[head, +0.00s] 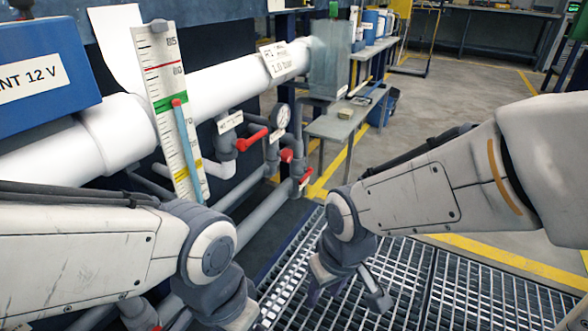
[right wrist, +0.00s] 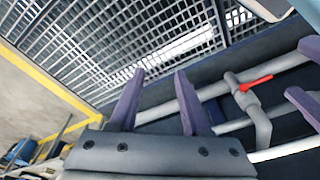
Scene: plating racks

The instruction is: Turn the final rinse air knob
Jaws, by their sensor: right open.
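Several red valve handles sit on grey pipes below the white pipe in the head view: a long red lever (head: 252,139), a red knob (head: 287,155) and a lower red handle (head: 305,181). Their small labels are unreadable, so I cannot tell which is the final rinse air knob. My right gripper (head: 346,291) is open and empty above the grating, apart from the handles. Its purple fingers show in the right wrist view (right wrist: 158,98), near a red lever (right wrist: 256,83). My left gripper is cut off in the head view; two separated purple fingers (right wrist: 303,78) show at the right wrist view's right edge.
A thick white pipe (head: 225,88) runs along the wall with a tall gauge strip (head: 165,80) before it. The grating (head: 400,280) is clear; a grey bench (head: 345,118) stands beyond.

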